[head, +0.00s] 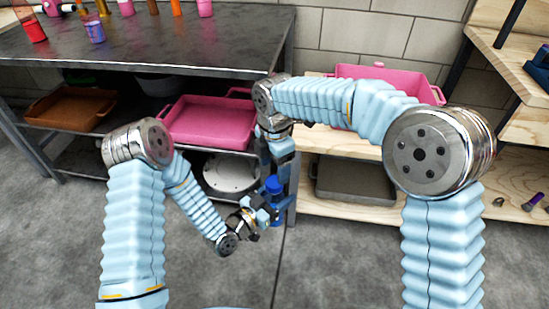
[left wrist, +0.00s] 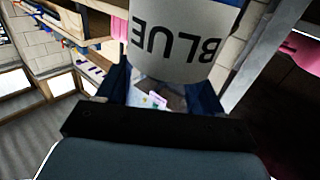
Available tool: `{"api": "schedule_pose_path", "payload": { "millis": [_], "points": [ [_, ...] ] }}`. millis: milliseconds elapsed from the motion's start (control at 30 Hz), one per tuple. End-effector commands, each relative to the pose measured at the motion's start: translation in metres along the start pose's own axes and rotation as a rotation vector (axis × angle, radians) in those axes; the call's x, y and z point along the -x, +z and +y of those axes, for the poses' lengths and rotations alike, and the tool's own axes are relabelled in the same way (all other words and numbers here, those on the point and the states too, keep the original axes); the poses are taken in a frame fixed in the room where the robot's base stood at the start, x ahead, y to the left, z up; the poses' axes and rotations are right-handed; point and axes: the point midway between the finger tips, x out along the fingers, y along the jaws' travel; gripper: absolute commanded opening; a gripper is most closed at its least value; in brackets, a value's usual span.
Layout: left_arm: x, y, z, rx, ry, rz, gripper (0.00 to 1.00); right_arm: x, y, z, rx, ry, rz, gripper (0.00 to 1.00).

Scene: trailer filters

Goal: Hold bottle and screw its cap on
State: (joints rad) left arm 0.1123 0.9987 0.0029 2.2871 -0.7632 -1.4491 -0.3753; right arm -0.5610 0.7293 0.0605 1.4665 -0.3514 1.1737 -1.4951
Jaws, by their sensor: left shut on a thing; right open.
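A blue bottle (head: 273,187) stands roughly upright in front of the shelving, small in the head view. In the left wrist view the bottle (left wrist: 182,42) fills the upper middle, its white label reading BLUE upside down. My left gripper (head: 266,212) is shut on the bottle from its lower left; its dark blue fingers (left wrist: 160,92) also show in the left wrist view. My right gripper (head: 278,172) points down just above the bottle, open. Its fingers are small and partly overlap the bottle's top, so contact there cannot be told. The cap cannot be told apart from the bottle.
A dark metal table (head: 150,45) with several bottles stands at the back left. Its lower shelf holds a pink tray (head: 210,125) and a brown tray (head: 72,106). A wooden shelf (head: 335,210) with a grey tray (head: 355,182) is at right. Floor in front is clear.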

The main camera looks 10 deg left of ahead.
Motion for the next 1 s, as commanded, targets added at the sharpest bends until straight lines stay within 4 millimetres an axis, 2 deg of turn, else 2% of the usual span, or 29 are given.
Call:
{"api": "schedule_pose_path", "payload": {
  "millis": [200,333,733,1000],
  "points": [
    [0.0,0.0,0.0,0.0,0.0,0.001,0.0,-0.034,0.0,0.0,-0.001,-0.002,0.0,0.71],
    [0.0,0.0,0.0,0.0,0.0,0.001,0.0,-0.048,0.0,0.0,-0.001,-0.002,0.0,0.71],
    [0.0,0.0,0.0,0.0,0.0,0.001,0.0,-0.055,0.0,0.0,-0.002,0.0,0.0,0.71],
    [0.0,0.0,0.0,0.0,0.0,0.001,0.0,-0.055,0.0,0.0,-0.002,0.0,0.0,0.32]
  ]
}}
